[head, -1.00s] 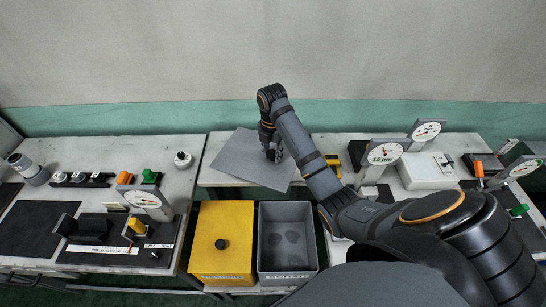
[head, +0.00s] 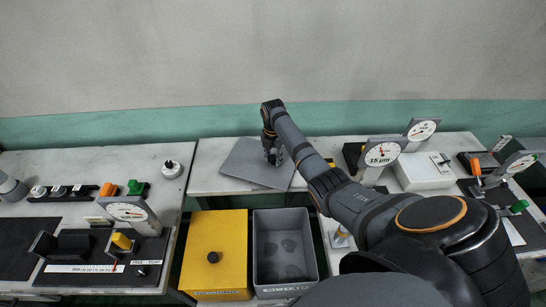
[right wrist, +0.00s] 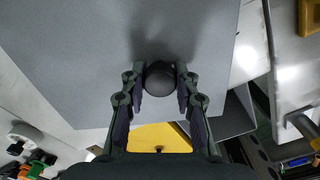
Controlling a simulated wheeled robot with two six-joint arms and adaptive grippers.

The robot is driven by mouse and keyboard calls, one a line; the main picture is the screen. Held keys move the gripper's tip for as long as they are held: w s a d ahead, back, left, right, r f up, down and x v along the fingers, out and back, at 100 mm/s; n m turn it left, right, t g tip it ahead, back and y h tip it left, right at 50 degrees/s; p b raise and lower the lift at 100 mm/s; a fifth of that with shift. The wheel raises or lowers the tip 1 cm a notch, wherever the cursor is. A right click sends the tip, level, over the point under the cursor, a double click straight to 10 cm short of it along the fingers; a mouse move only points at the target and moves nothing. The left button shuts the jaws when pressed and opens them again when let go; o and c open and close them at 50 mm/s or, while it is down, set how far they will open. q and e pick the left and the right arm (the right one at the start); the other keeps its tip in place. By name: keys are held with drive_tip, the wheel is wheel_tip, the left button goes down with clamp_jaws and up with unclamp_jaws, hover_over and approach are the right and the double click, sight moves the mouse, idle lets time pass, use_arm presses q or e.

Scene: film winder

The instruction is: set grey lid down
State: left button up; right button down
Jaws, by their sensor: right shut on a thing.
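The grey lid (head: 247,164) is a flat square plate, lying turned at an angle at or just above the white middle table (head: 208,180). I cannot tell whether it touches the table. My right gripper (head: 273,157) is over the lid, shut on its dark round knob; in the right wrist view the knob (right wrist: 160,78) sits between both fingers (right wrist: 160,88). The lid fills much of that view (right wrist: 90,60). The open grey bin (head: 261,250) stands below the table's front edge, with dark patches on its floor. My left gripper is not in view.
A yellow lidded bin (head: 214,275) stands left of the grey bin. A dial gauge marked 15 µm (head: 382,152) and a white box (head: 424,171) stand right of my arm.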

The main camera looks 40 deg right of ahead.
drive_tip(key=shift+f, duration=0.25)
drive_tip(key=c, duration=1.3)
unclamp_jaws()
drive_tip(key=shift+c, duration=0.2)
drive_tip(key=o, duration=0.3)
drive_tip(key=shift+o, duration=0.2)
